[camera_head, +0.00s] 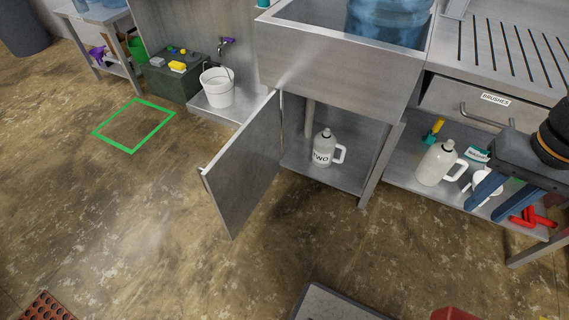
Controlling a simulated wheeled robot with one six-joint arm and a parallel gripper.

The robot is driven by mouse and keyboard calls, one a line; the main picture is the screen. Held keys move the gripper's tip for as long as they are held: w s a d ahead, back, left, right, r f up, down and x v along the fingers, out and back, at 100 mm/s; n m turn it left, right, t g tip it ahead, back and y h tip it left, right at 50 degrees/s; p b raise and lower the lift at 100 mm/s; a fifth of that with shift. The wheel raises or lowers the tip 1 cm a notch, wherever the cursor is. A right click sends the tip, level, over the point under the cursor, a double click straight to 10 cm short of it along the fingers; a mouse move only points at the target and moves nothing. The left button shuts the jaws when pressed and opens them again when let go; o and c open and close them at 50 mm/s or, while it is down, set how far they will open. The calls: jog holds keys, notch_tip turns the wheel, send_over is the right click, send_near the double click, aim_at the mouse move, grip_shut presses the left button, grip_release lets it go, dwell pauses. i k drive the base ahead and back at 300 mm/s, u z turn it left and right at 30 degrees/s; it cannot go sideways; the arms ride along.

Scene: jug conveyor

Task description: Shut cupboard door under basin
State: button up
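The grey metal cupboard door (245,165) under the basin (335,65) stands wide open, swung out over the floor. Its hinge side is at the left of the cupboard opening, and a small pale fitting shows at the top of its free edge. Inside the cupboard (295,163) a white jug marked TWO (323,148) stands upright on the bottom panel. My gripper (484,210) is at the right, far from the door, in front of the lower shelf. Its two blue fingers are apart, and I see nothing held between them.
A lower shelf (405,180) at the right holds another white jug (437,163) and red-handled items. A drawer marked BRUSHES (470,103) is above it. A white bucket (217,88) stands left of the cupboard. The floor left of the door is clear, with a green square outline (133,125).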

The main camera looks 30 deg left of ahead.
aim_at(236, 180)
jog(key=z, duration=2.3)
jog(key=k, duration=2.35)
jog(key=u, duration=2.25)
jog(key=i, duration=0.5)
jog(key=u, duration=0.1)
jog(key=k, duration=0.5)
jog(key=u, duration=0.5)
jog(key=i, duration=0.4)
jog(key=z, duration=0.1)
